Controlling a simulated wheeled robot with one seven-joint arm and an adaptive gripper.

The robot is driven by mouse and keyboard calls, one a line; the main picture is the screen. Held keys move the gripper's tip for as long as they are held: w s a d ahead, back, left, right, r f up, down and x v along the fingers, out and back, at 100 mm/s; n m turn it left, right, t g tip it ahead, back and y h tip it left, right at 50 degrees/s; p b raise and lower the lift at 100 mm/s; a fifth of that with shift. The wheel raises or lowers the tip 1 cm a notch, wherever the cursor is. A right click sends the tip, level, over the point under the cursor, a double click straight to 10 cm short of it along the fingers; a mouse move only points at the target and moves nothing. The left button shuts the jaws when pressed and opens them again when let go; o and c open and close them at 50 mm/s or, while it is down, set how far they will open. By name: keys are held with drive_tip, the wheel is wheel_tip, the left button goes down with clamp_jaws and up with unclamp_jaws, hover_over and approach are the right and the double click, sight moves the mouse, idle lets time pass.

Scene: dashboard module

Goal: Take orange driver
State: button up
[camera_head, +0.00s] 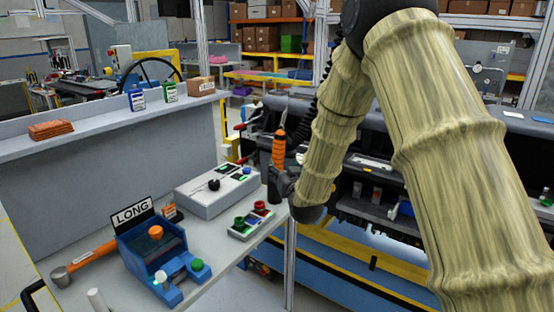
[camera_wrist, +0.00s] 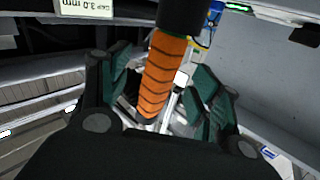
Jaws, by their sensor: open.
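The orange driver (camera_head: 279,148) has a ribbed orange handle and appears upright at the far end of the grey workbench, just above my gripper in the head view. In the wrist view its orange handle (camera_wrist: 164,75) lies between the two green-padded fingers, with a black part at its upper end. My gripper (camera_wrist: 163,68) is open, with a finger on each side of the handle and visible gaps. In the head view my gripper (camera_head: 277,183) is dark and partly hidden by my arm.
The workbench holds a grey control box (camera_head: 215,190), a small button box (camera_head: 250,220), a blue box (camera_head: 155,250) with a "LONG" sign, and an orange-handled hammer (camera_head: 85,260). A dashboard module (camera_head: 375,165) stands behind my arm. A raised shelf (camera_head: 100,122) runs along the left.

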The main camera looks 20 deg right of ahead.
sight(279, 163)
drive_tip(key=shift+w+r+p, duration=0.1)
drive_tip(key=shift+w+p, duration=0.6)
drive_tip(key=shift+w, duration=2.05)
drive_tip(key=shift+a, duration=0.1)
clamp_jaws()
drive_tip(key=shift+r, duration=0.1)
